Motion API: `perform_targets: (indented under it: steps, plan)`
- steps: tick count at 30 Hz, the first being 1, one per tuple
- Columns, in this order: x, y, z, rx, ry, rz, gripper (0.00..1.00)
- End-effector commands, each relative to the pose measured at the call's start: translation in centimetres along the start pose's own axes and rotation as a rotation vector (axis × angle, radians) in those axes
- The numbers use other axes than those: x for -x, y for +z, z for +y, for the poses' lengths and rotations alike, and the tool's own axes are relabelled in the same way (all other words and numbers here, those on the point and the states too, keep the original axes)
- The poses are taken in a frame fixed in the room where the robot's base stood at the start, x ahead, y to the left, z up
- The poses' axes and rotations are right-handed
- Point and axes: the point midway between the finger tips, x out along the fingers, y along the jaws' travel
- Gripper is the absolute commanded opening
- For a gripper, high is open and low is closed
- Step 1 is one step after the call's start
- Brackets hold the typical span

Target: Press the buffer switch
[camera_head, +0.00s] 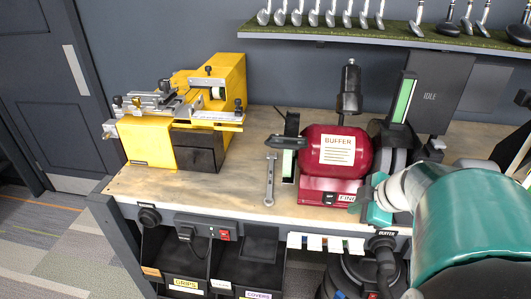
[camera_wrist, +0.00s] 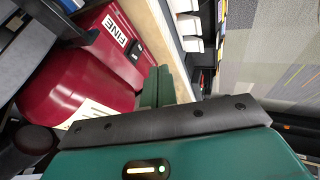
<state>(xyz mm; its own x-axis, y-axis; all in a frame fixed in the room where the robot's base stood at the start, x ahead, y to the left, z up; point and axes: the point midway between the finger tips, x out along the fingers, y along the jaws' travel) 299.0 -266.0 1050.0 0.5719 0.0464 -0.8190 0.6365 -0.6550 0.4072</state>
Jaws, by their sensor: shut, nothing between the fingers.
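The red buffer (camera_head: 318,160) stands on the wooden workbench, with a white BUFFER label on its round body. The small black switch (camera_head: 329,198) sits on the front of its red base, left of the FINE label, which is partly hidden by my gripper. My teal gripper (camera_head: 364,198) is shut and empty at the right end of the base, to the right of the switch. In the wrist view the switch (camera_wrist: 135,49) shows on the red base, just beyond the shut fingers (camera_wrist: 158,88). A gap seems to remain between fingertips and switch.
A yellow machine (camera_head: 150,140) stands at the bench's left. A wrench (camera_head: 270,180) lies left of the buffer. Bins (camera_head: 180,270) and a small red switch panel (camera_head: 222,234) are below the bench edge. Club heads line the shelf (camera_head: 400,42) above.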

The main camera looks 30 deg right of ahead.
Motion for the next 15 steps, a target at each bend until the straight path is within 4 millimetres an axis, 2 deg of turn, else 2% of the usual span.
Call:
perform_targets:
  steps: [8, 11, 15]
  plan:
    - [0.0, 0.1, -0.1, -0.003, 0.001, -0.001, 0.0]
    - [-0.6, 0.0, -0.1, -0.003, -0.001, 0.0, 0.0]
    - [-2.5, 0.0, -0.1, -0.003, -0.003, 0.0, 0.0]
